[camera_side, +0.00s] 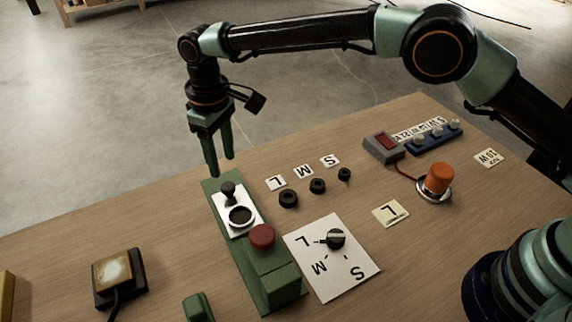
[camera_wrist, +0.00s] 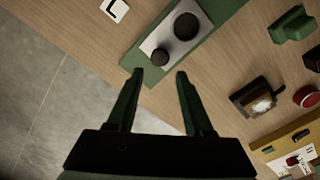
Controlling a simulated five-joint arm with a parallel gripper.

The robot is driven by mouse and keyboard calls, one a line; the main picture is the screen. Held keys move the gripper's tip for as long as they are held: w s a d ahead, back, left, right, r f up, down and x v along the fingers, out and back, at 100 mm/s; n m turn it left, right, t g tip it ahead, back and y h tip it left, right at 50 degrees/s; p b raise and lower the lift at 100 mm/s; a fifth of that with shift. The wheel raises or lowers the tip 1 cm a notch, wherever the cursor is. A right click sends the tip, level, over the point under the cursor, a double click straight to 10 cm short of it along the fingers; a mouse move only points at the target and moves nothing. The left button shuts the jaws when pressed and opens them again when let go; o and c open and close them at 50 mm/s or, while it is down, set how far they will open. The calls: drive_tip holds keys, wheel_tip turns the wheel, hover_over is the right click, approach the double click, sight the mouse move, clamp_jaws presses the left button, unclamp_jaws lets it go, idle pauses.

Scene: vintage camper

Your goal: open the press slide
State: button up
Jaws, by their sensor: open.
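The press has a long green base (camera_side: 269,284) with a raised green block and a red round knob (camera_side: 262,236) at its near end. Its slide is a white plate (camera_side: 223,213) at the far end, carrying a small black knob (camera_side: 228,190) and a larger round black recess or disc (camera_side: 240,216). In the wrist view the plate (camera_wrist: 152,42) and its small knob (camera_wrist: 160,57) lie just beyond my fingertips. My gripper (camera_side: 221,165) points down, open and empty, above the far end of the base, apart from the knob. The wrist view also shows it open (camera_wrist: 160,74).
Right of the press lie black rings (camera_side: 288,199) beside S, M, L cards and a dial plate (camera_side: 312,275). An orange knob (camera_side: 439,179) and grey display box (camera_side: 383,147) stand farther right. A square pad (camera_side: 118,274) stands left. The table's far edge is close.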

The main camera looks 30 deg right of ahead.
wheel_tip(320, 180, up, 6)
drive_tip(key=shift+f, duration=0.25)
drive_tip(key=s+d+r+m+t+y, duration=0.1)
drive_tip(key=d+r+m, duration=0.1)
drive_tip(key=d+r, duration=0.55)
drive_tip(key=s+d+r+m+t, duration=0.2)
drive_tip(key=d+r, duration=0.3)
drive_tip(key=d, duration=0.6)
drive_tip(key=s+d+f+m+t+h, duration=0.1)
drive_tip(key=s+d+f+m+t, duration=0.1)
drive_tip(key=s+d, duration=1.2)
drive_tip(key=shift+s+d+f+m+t, duration=0.35)
drive_tip(key=shift+d+f+m, duration=0.4)
drive_tip(key=shift+m, duration=0.15)
